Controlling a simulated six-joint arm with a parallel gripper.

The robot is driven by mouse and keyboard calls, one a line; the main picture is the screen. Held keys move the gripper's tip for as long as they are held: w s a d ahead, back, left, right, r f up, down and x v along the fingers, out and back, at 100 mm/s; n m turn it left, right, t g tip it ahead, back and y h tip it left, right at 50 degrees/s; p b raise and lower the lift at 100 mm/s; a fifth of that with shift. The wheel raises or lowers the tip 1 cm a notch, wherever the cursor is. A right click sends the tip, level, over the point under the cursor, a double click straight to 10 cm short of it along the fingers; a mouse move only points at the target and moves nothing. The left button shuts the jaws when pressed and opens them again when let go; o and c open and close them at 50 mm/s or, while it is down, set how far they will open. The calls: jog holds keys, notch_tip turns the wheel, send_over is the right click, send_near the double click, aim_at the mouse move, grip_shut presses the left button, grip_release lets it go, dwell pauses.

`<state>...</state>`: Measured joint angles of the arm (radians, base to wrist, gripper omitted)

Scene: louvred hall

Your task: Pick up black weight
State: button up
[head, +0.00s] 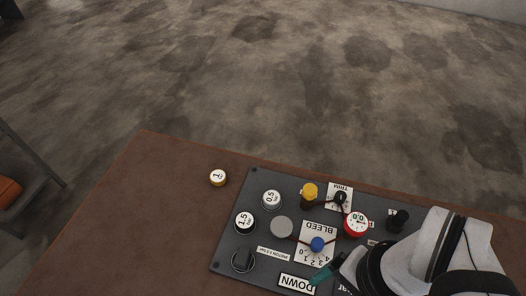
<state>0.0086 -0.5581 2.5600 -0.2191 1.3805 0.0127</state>
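A dark panel (225,245) lies on the brown table (150,200). A round weight marked 1.5 (245,221) has a white top and a black rim, and sits at the panel's left side. A weight marked 0.5 (271,199) with a grey rim sits above it to the right. A weight marked 1 (218,178) with a gold rim lies on the bare table, off the panel. My gripper (322,274) shows only as a teal tip over the panel's lower middle, apart from these weights; its opening is hidden.
The panel carries a black knob (242,261), a grey disc (282,227), a blue knob (317,243), a yellow knob (309,191), a red-rimmed gauge (356,222) and a black post (398,220). My arm covers the lower right. The table's left part is clear.

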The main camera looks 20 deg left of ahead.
jog(key=n+t+h, duration=0.5)
jog(key=n+h, duration=0.6)
jog(key=n, duration=1.6)
send_over(237, 225)
jog(key=s, duration=0.5)
notch_tip(237, 225, down, 9)
jog(key=s+a+f+n+t, duration=0.1)
jog(key=a+f+n+t, duration=0.1)
jog(key=s+a+f+n+t, duration=0.2)
jog(key=a, duration=0.1)
jog(key=s+a+f+n+t+y, duration=0.1)
jog(key=s+a+n, duration=0.1)
jog(key=a, duration=0.1)
jog(key=shift+a+f+n+t, duration=0.1)
jog(key=shift+f+n+t, duration=0.3)
jog(key=x, duration=1.4)
jog(key=shift+d+f, duration=0.3)
jog(key=shift+f, duration=0.2)
jog(key=shift+w+d+f, duration=0.1)
jog(key=shift+w, duration=0.2)
grip_shut()
